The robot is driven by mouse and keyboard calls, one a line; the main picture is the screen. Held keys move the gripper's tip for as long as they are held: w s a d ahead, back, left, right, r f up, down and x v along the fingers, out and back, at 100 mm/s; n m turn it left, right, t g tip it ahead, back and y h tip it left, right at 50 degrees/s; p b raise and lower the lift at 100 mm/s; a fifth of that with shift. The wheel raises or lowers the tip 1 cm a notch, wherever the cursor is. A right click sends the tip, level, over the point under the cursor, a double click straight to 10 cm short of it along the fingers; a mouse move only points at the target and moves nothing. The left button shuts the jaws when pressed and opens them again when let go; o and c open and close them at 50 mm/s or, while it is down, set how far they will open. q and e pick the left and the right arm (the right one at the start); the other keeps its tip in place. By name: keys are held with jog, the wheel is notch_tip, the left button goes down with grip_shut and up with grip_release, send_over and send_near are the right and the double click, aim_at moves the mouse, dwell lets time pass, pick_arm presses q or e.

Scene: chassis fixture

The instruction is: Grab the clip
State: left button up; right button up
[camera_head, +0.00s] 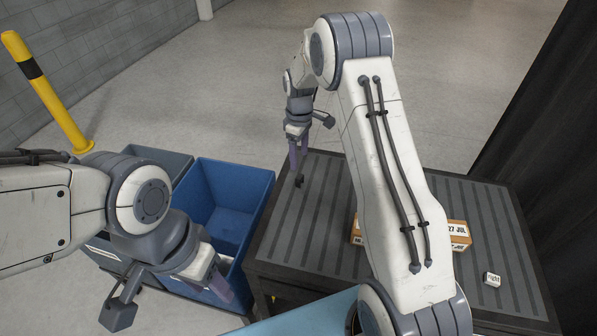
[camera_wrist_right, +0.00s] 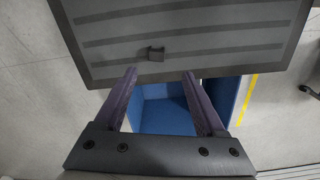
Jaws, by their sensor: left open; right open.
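The clip, a small dark piece (camera_head: 299,181), lies on the dark ribbed table near its left edge. In the right wrist view, the clip (camera_wrist_right: 155,54) sits beyond the open fingertips, roughly between their lines. My right gripper (camera_head: 298,168) points down close by the clip in the head view; its purple fingers (camera_wrist_right: 161,74) are apart with nothing between them. My left gripper (camera_head: 222,287) is at the lower left, near the bins and away from the clip. Its fingers are partly hidden, and no held object shows.
The ribbed table (camera_head: 325,215) carries a cardboard box (camera_head: 458,232), partly hidden by my right arm, and a small white labelled block (camera_head: 491,279). A blue bin (camera_head: 236,182) and a grey bin (camera_head: 150,158) stand left of the table. A yellow post (camera_head: 50,95) stands farther left.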

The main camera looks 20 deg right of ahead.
aim_at(300, 176)
notch_tip(300, 176, down, 5)
jog(key=shift+w+d+f+p, duration=0.1)
jog(key=shift+d+f+p, duration=0.05)
jog(key=shift+p, duration=0.6)
jog(key=f+p, duration=0.1)
jog(key=f, duration=0.1)
jog(key=f+p, duration=0.1)
jog(key=f, duration=0.1)
jog(key=shift+w+f+p, duration=0.2)
jog(key=shift+f+p, duration=0.1)
jog(key=shift+p, duration=0.1)
jog(key=shift+f, duration=0.35)
jog(key=shift+c, duration=0.3)
grip_shut()
